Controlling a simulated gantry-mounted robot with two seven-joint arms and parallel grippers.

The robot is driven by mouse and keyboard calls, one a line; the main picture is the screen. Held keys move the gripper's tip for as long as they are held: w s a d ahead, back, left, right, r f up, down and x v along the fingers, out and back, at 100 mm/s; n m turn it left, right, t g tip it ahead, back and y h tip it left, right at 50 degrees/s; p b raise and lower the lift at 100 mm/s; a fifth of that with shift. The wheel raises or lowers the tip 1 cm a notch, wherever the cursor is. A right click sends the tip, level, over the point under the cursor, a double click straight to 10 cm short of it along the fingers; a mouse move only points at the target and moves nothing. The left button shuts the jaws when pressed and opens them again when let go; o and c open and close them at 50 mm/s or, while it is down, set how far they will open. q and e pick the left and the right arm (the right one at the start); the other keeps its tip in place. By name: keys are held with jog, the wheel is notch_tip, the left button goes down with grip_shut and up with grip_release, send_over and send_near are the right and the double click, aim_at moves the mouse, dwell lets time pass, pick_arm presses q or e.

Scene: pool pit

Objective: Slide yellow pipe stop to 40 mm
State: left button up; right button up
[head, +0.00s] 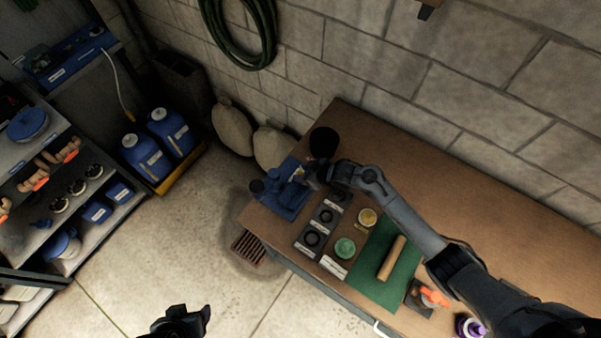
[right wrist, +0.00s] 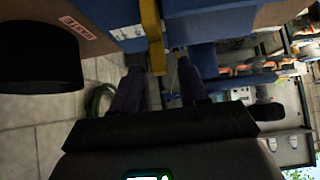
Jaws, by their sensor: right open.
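A yellow bar-like part (right wrist: 152,32), which looks like the pipe stop, runs down beside blue blocks in the right wrist view. My right gripper (right wrist: 159,72) is open, and the bar's end shows between its fingertips. I cannot tell whether they touch it. In the head view my right gripper (head: 312,176) is over the blue fixture (head: 288,208) at the bench's left end. It hides much of the fixture, and no 40 mm mark is readable. My left gripper (head: 188,320) is dark and low at the bottom edge, away from the bench; its jaw state is unclear.
A black round object (head: 323,142) stands behind the fixture; it also shows in the right wrist view (right wrist: 40,56). In front are dark trays (head: 304,242), a green jar (head: 345,248) and a green mat (head: 374,286) with a tan roll (head: 392,258). The bench's far right is clear.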

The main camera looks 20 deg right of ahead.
jog(key=shift+x, duration=0.95)
jog(key=shift+c, duration=0.2)
grip_shut()
